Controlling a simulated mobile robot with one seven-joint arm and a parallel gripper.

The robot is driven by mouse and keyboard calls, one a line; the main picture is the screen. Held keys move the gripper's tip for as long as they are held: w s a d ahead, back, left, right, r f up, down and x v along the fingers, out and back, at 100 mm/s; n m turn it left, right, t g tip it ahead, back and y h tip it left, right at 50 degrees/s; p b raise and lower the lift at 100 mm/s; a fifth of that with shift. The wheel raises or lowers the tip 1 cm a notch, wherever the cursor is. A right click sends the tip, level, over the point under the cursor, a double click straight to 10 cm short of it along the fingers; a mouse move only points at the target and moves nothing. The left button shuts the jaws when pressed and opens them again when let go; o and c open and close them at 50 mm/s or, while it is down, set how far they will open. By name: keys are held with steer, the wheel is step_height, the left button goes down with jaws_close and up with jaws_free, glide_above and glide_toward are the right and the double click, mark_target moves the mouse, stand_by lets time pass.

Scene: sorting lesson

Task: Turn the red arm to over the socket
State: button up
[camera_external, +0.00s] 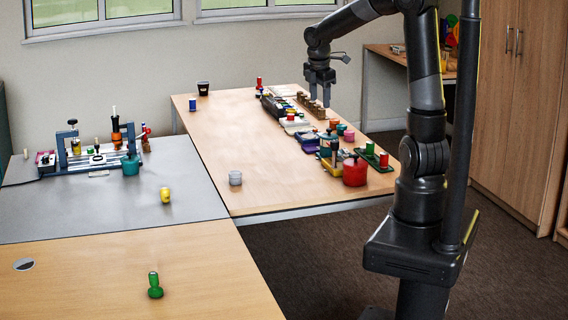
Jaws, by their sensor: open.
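My gripper (319,100) points down above the far right part of the wooden table, over a row of small items. It is open, with nothing seen between its fingers. I cannot make out a red arm or its socket with certainty. On the grey table at left stands a blue-framed apparatus (73,150) with posts, knobs and a pale base.
A green peg-like piece (155,286) stands on the front table and a yellow one (165,195) on the grey table (110,215). The table's left-middle is clear.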

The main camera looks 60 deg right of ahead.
mark_target(335, 141)
steer(key=d+f+n+y, duration=0.1)
steer(key=d+f+n, duration=0.25)
steer(key=d, duration=0.45)
steer(key=d+f+n+y, duration=0.1)
steer(key=d+f+n, duration=0.1)
steer(key=d+f, duration=0.4)
steer(key=shift+n+g, duration=0.25)
steer(key=shift+g, duration=0.05)
steer(key=f, duration=0.3)
steer(key=d+f, duration=0.1)
steer(key=f, duration=0.5)
steer(key=shift+w+d+f, duration=0.2)
steer(key=shift+w+f, duration=0.2)
steer(key=shift+c, duration=0.4)
steer(key=c, duration=0.9)
